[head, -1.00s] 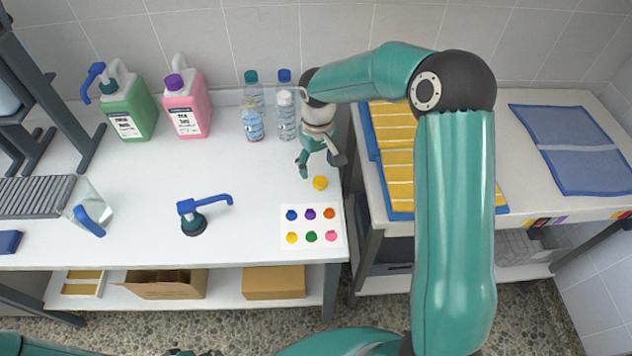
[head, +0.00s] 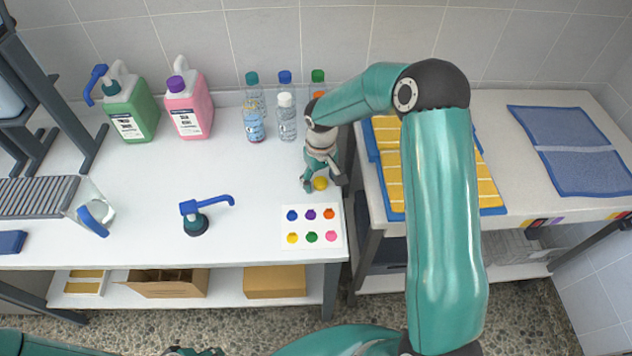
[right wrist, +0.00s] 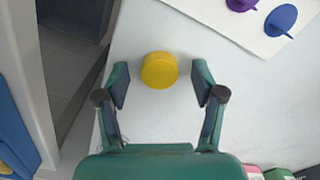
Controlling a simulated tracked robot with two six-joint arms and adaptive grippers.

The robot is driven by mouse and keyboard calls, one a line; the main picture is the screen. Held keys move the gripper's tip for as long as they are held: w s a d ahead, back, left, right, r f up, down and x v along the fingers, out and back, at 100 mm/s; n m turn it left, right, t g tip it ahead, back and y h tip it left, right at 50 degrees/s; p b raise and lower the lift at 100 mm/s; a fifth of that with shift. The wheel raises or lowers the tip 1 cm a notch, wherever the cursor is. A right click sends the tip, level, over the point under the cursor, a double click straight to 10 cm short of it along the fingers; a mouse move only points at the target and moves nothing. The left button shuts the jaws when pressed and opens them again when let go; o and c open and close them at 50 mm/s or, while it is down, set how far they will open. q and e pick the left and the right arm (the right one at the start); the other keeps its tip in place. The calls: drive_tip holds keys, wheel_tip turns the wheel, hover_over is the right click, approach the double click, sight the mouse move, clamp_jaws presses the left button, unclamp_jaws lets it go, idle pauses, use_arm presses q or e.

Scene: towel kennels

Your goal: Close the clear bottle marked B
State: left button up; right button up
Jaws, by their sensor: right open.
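A yellow cap (head: 320,184) lies on the white table near its right edge. It also shows in the right wrist view (right wrist: 159,70). My right gripper (head: 322,183) is open and low over the table, its fingers on either side of the cap's near side, apart from it. A clear bottle (head: 254,126) with a printed label stands in the front of the bottle group, with no cap seen on it. I cannot read a letter B on any bottle.
Capped bottles stand close by, with white (head: 286,118), teal and blue caps; green and orange ones are partly behind my right arm. A card of coloured caps (head: 311,227) lies in front. Yellow towels (head: 393,160) lie right, across a gap.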

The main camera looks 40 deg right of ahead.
sight(320, 181)
drive_tip(key=c, duration=0.8)
wheel_tip(320, 181, up, 20)
drive_tip(key=shift+r+b, duration=0.1)
drive_tip(key=shift+b, duration=0.45)
